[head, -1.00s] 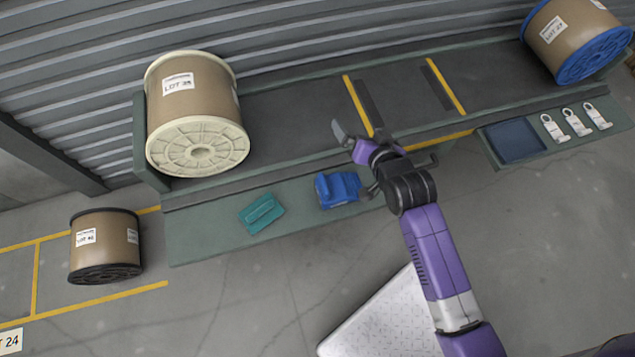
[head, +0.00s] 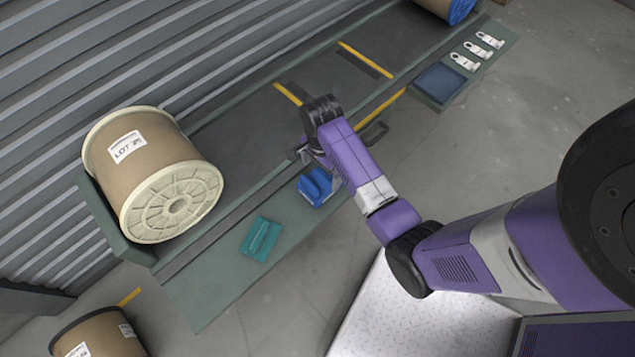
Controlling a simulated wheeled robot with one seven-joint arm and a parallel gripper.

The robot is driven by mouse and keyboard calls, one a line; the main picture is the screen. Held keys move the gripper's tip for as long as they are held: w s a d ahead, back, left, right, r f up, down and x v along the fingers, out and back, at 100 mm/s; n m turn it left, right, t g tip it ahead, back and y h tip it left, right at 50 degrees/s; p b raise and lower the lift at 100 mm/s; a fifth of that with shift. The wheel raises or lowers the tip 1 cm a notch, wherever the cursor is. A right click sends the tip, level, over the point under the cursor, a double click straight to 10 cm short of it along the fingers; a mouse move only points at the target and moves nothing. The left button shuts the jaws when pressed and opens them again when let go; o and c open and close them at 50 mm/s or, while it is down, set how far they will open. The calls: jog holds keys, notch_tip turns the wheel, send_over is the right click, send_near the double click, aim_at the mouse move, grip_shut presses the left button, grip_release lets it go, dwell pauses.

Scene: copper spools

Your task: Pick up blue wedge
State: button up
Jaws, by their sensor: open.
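The blue wedge (head: 314,188) lies on the green front ledge of the long rack, right of a teal block with a raised grip (head: 261,240). My gripper (head: 304,156) is open and reaches down just behind the wedge, close to its upper edge. My wrist and forearm partly hide the jaws and the wedge's right side. Nothing shows between the jaws, and I cannot tell whether a finger touches the wedge.
A blue-flanged spool (head: 447,8) is at the far end. A dark blue tray (head: 440,83) and white tags (head: 477,50) lie on the right ledge. A dark-flanged spool (head: 98,335) stands on the floor.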

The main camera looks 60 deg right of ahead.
aim_at(319, 182)
jog(key=f, duration=0.3)
jog(key=f+b, duration=0.1)
jog(key=f, duration=0.3)
jog(key=shift+w+a+f, duration=0.1)
jog(key=shift+a+f, duration=0.1)
jog(key=shift+c, duration=0.4)
jog(key=c, duration=1.8)
jog(key=shift+c, duration=0.5)
jog(key=shift+r, duration=0.15)
